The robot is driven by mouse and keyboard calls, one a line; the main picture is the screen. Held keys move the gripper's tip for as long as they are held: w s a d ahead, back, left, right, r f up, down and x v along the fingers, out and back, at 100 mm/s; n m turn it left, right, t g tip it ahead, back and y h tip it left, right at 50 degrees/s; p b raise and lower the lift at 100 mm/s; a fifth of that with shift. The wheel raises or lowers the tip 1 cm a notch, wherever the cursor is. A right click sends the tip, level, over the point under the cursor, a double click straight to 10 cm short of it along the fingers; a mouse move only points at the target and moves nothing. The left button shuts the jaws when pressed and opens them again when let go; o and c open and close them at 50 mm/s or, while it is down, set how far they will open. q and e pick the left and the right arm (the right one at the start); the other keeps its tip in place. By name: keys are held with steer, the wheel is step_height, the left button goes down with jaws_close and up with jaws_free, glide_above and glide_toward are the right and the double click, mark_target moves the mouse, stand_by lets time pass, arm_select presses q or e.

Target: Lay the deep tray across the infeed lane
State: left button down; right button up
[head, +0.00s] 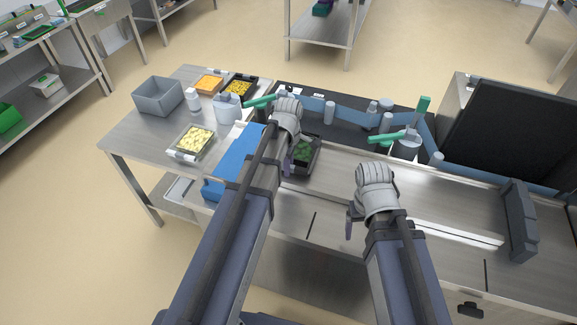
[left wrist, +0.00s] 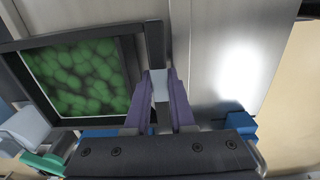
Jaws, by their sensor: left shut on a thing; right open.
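The deep tray (head: 305,153) is black with green contents. It is at the left end of the steel infeed lane (head: 335,178), partly hidden behind my left arm. My left gripper (head: 289,150) is shut on the tray's rim. In the left wrist view, my left gripper (left wrist: 160,92) has its fingers at the end of one side of the tray (left wrist: 153,45), and the green contents lie left of them. I cannot tell whether the tray touches the lane. My right gripper (head: 353,208) is open and empty over the lane, right of the tray.
A blue block (head: 236,158) and a tray of yellow pieces (head: 192,142) are on the left table. A grey bin (head: 158,96) stands behind. Bottles and green-handled items line the back. A dark upright block (head: 518,220) stands right. The middle lane is clear.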

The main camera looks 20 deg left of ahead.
arm_select(q)
steer(key=c, duration=0.7)
jaws_free()
steer(key=shift+c, duration=0.3)
steer(key=shift+c, duration=1.2)
steer(key=shift+r, duration=0.15)
arm_select(e)
steer(key=shift+r, duration=0.15)
arm_select(q)
step_height(320, 180, up, 7)
steer(key=p, duration=0.7)
arm_select(e)
step_height(320, 180, up, 7)
